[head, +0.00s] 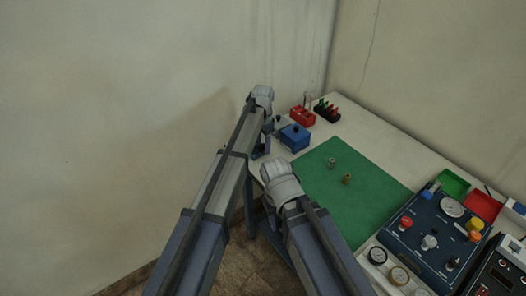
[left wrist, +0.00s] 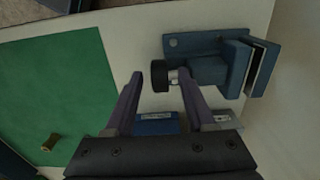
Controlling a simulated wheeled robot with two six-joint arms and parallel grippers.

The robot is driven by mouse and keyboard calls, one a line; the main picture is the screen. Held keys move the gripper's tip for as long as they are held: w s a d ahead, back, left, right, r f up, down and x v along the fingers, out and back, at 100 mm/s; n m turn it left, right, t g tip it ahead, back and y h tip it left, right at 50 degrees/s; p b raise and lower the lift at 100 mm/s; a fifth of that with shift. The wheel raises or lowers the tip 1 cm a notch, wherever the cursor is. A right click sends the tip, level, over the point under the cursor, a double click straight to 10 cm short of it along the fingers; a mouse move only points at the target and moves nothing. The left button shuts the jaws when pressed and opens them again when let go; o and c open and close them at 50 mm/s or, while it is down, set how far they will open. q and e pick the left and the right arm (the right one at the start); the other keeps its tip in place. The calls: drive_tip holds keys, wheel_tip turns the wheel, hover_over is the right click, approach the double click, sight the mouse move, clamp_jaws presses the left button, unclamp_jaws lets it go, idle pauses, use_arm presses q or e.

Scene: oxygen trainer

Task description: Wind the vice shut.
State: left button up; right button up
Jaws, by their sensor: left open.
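The vice (left wrist: 208,70) is blue-grey and fixed to a plate on the pale bench in the left wrist view. Its two jaws (left wrist: 254,68) stand at the right with a gap between them. A black round handle (left wrist: 159,76) on a short metal spindle points left from the body. My left gripper (left wrist: 160,73) is open, with its fingertips on either side of the handle in the picture; I cannot tell whether they touch it. In the head view my left gripper (head: 262,150) hangs at the bench's left edge, and the vice is mostly hidden there. My right gripper is unclear below its wrist.
A blue box (head: 295,136) stands close by the vice; it also shows in the left wrist view (left wrist: 156,125). Red and black holders stand behind; a blue gauge panel (head: 425,262) is at right. A wall stands behind.

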use_arm(q)
drive_tip(key=shift+f, duration=0.2)
drive_tip(key=shift+c, duration=0.2)
clamp_jaws()
idle(0.4)
